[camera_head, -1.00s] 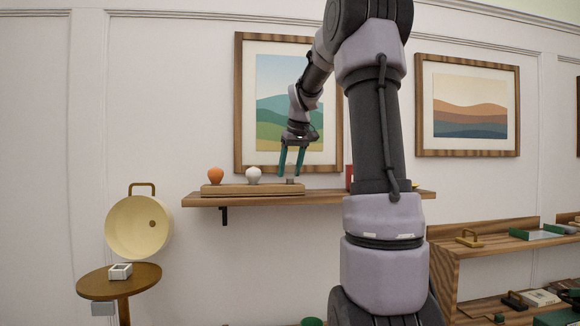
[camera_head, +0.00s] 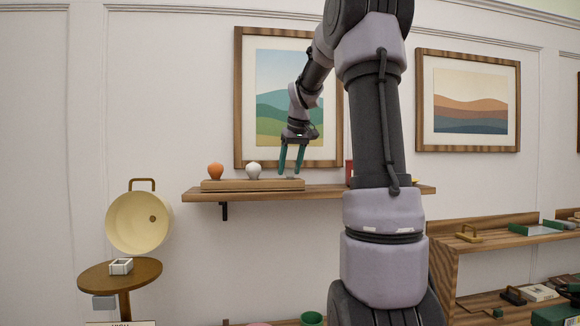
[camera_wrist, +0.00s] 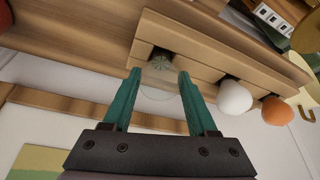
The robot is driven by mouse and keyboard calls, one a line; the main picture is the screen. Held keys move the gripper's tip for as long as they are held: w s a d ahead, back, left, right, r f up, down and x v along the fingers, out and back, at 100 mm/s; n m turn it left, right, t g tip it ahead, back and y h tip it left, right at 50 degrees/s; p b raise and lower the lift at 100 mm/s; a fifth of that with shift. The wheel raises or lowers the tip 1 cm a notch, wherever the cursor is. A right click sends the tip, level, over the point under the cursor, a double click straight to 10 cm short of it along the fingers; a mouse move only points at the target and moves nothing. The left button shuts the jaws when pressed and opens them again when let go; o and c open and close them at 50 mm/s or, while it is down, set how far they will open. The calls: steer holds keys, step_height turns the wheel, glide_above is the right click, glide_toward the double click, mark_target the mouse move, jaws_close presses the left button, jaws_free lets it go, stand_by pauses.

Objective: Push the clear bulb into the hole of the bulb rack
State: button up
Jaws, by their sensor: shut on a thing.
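The bulb rack (camera_head: 252,185) is a long wooden block on the wall shelf; it also shows in the wrist view (camera_wrist: 207,70). A white bulb (camera_head: 254,170) and an orange bulb (camera_head: 215,171) stand in it on the left in the head view. My gripper (camera_head: 291,173) is over the rack's right end, its two green fingers pointing down. In the wrist view it is shut on the clear bulb (camera_wrist: 158,88), whose faint round outline lies between the fingers. The bulb's lower end lines up with the dark hole at the rack's end; its depth there is unclear.
The wooden shelf (camera_head: 330,193) runs under the rack. A red object (camera_head: 349,173) stands on it to the right, partly behind my arm. A round side table (camera_head: 145,275) with a small white box is at lower left. Framed pictures hang on the wall behind.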

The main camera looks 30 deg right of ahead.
steer(key=shift+f, duration=0.2)
steer(key=o, duration=1.4)
steer(key=v, duration=1)
steer(key=shift+r, duration=0.4)
steer(key=shift+s, duration=0.15)
